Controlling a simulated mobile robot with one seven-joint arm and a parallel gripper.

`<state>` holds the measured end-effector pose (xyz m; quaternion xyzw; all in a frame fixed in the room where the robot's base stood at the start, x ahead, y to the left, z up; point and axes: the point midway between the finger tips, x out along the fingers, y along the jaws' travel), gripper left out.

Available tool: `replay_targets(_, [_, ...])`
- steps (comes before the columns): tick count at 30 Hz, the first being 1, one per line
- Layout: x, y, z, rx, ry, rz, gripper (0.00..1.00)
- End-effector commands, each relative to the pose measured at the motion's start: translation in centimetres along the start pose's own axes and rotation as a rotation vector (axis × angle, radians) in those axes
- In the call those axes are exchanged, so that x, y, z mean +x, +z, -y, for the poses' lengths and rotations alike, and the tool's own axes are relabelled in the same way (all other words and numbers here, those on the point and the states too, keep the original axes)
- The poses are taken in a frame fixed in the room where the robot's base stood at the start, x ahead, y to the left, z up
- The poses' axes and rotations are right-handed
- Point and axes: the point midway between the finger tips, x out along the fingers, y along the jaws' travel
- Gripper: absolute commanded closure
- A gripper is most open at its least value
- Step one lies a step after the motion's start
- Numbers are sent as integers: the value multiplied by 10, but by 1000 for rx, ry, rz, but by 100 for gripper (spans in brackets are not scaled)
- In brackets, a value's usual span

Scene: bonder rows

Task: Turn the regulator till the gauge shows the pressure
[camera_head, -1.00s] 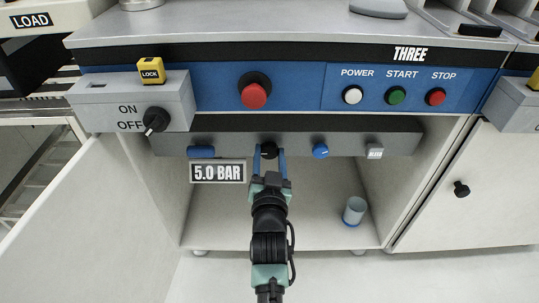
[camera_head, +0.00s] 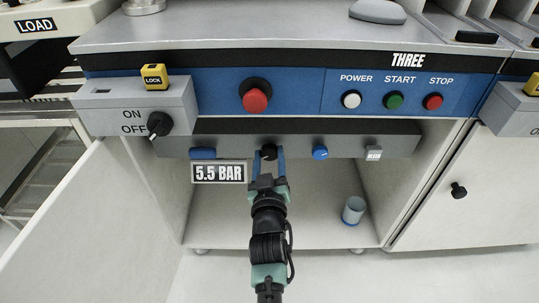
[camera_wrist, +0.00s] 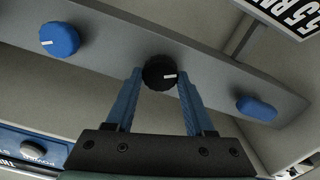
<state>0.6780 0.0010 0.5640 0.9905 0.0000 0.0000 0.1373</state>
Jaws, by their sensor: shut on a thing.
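The black regulator knob (camera_head: 269,152) with a white pointer line sits on the grey panel under the blue front of unit THREE. My gripper (camera_head: 269,158) has its blue fingers on either side of the knob and is shut on it. In the wrist view the knob (camera_wrist: 161,73) shows between the two fingertips, its white line pointing right. The pressure readout (camera_head: 219,172) below the panel at left reads 5.5 BAR. Part of the readout (camera_wrist: 285,12) also shows, rotated and cut off, in the wrist view.
A blue handle (camera_head: 203,153) is left of the knob and a blue knob (camera_head: 320,152) is right of it. An open door (camera_head: 95,220) stands at left. Red button (camera_head: 255,101) and POWER, START, STOP buttons are above.

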Motion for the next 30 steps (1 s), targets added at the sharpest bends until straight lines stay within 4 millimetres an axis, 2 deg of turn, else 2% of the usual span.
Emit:
replay_targets(9, [0,0,1,-113,-1,1,100])
replay_targets(23, [0,1,1,-130,-1,1,100])
replay_targets(24, [0,1,1,-129,-1,1,45])
replay_targets(29, [0,1,1,-129,-1,1,17])
replay_targets(30, [0,1,1,-129,-1,1,17])
